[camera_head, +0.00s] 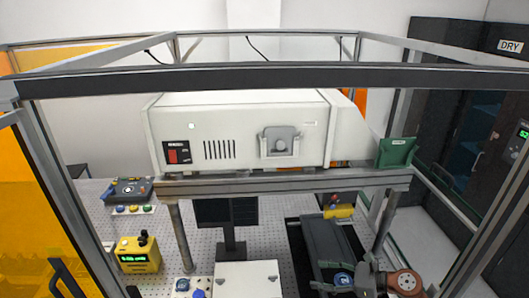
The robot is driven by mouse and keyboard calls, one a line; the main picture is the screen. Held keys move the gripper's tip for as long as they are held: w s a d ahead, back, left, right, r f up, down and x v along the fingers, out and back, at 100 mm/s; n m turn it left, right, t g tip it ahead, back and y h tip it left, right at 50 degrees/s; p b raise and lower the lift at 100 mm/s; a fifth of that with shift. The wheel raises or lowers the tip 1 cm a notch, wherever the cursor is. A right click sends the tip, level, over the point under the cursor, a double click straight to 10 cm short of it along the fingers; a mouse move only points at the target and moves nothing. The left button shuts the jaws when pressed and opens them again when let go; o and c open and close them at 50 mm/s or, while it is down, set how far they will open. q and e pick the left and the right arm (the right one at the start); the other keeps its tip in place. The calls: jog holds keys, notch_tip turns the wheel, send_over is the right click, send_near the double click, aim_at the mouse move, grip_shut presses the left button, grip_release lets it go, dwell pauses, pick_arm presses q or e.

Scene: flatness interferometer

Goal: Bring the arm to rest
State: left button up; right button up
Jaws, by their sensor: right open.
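My right gripper (352,286) is low in the head view, right of centre, at the picture's bottom edge. It is dark and partly cut off, and its jaws are open. I see nothing held between them. An orange-brown round part (404,282) shows just to its right. A blue round piece (343,279) shows close to the gripper; I cannot tell whether they touch. My left gripper is not in view.
A white instrument box (240,130) sits on a metal beam (280,184) above the perforated table (200,235). A yellow device (138,254) stands at left. A dark cabinet (440,90) stands at right.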

notch_tip(320, 180, up, 6)
jog(key=m+t+y, duration=0.2)
jog(key=m+t, duration=0.3)
jog(key=m, duration=0.2)
jog(key=w+d+r+m+t+h, duration=0.2)
jog(key=d+m+t+h, duration=0.55)
jog(key=m, duration=0.75)
jog(key=s+d+f+m+g+h, duration=0.3)
jog(key=s+d+f+m+h, duration=0.3)
jog(key=f+m, duration=0.4)
jog(key=s+d+f+m+g+h, duration=0.4)
jog(key=s+d+f+m+h, duration=0.1)
jog(key=s+d+f+m, duration=0.4)
jog(key=s+a+f+m+g+y, duration=0.2)
jog(key=s+a+f+m+g, duration=0.15)
jog(key=s+f, duration=0.45)
jog(key=s+a+f+m+g+y, duration=0.1)
jog(key=s+a+f+m+g, duration=0.3)
jog(key=s, duration=0.8)
notch_tip(320, 180, down, 36)
jog(key=s+g+b, duration=0.1)
jog(key=g+b, duration=0.1)
jog(key=b, duration=0.4)
jog(key=s+f+g+b, duration=0.1)
jog(key=s+f+b, duration=0.5)
jog(key=s+f, duration=1.4)
notch_tip(320, 180, down, 4)
jog(key=shift+f+n+y, duration=0.1)
jog(key=shift+n+y, duration=0.35)
